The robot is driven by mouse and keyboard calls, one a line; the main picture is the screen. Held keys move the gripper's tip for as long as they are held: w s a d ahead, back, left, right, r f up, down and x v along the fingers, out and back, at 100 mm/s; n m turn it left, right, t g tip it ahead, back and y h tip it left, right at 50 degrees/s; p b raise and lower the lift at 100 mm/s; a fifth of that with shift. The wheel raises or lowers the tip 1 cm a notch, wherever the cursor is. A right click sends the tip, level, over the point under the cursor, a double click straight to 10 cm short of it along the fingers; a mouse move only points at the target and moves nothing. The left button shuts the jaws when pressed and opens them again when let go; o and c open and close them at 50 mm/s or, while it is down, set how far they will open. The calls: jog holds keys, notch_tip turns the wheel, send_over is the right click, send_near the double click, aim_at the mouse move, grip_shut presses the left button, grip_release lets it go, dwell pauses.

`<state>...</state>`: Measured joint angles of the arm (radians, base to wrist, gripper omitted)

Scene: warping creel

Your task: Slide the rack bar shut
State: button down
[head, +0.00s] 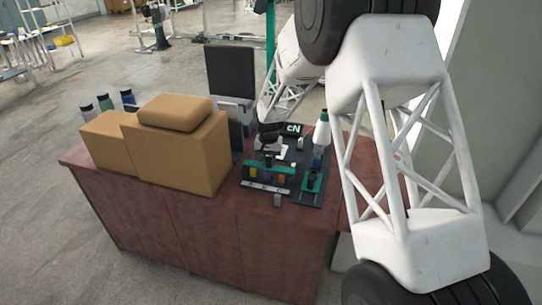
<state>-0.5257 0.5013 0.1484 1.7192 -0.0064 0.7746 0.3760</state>
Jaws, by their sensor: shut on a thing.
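A small dark rack unit (283,172) with teal parts stands on the red-brown counter. A teal bar (268,168) runs across its front, with small coloured pieces below it. My gripper (270,146) is small and dark in the head view, over the back left part of the unit. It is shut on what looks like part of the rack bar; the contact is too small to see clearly. How far the bar stands open cannot be told.
Tan boxes (175,150) fill the counter's left side, with several bottles (106,103) behind. A dark panel (230,72) stands behind.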

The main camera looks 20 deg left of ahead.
jog(key=shift+s, duration=1.1)
jog(key=c, duration=0.9)
grip_release()
notch_tip(320, 180, up, 8)
jog(key=shift+f, duration=0.1)
jog(key=shift+d, duration=0.1)
